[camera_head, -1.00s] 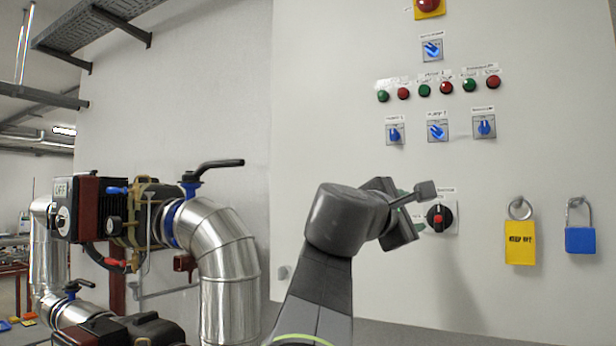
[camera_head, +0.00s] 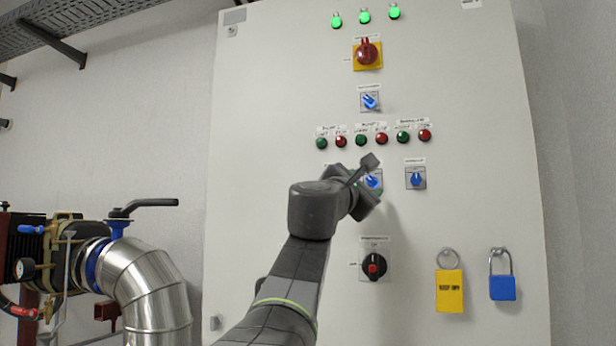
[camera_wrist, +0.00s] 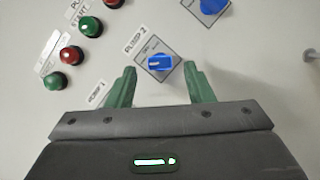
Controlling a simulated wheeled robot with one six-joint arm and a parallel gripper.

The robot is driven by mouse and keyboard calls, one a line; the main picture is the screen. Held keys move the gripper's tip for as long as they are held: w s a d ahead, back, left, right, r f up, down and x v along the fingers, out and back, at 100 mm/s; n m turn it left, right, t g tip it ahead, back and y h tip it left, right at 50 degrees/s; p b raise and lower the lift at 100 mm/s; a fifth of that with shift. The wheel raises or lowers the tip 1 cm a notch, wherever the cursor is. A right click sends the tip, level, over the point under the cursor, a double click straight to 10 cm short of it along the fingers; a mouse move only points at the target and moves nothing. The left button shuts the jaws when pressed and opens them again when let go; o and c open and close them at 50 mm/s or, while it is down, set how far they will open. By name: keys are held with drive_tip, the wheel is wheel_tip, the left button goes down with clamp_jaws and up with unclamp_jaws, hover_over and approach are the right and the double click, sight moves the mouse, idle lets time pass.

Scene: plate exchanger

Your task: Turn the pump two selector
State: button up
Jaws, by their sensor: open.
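The pump two selector is a blue knob on a square grey plate. It shows in the wrist view (camera_wrist: 161,62) under the label "PUMP 2", between and just beyond the two green fingertips. In the head view the selector (camera_head: 373,181) is partly covered by my gripper. My gripper (camera_wrist: 160,69) is open and empty, with one finger on each side of the knob. I cannot tell whether the fingers touch the plate. In the head view my gripper (camera_head: 366,193) is in front of the cabinet, and my arm hides the pump one selector.
The white cabinet (camera_head: 470,60) carries a row of green and red buttons above, a blue selector (camera_head: 416,178) to the right and a black-red rotary switch (camera_head: 374,265) below. A yellow tag (camera_head: 450,292) and blue padlock (camera_head: 503,288) hang lower right. Pipes (camera_head: 145,285) stand left.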

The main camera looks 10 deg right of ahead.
sight(372, 181)
drive_tip(key=shift+x, duration=1.1)
drive_tip(key=c, duration=1)
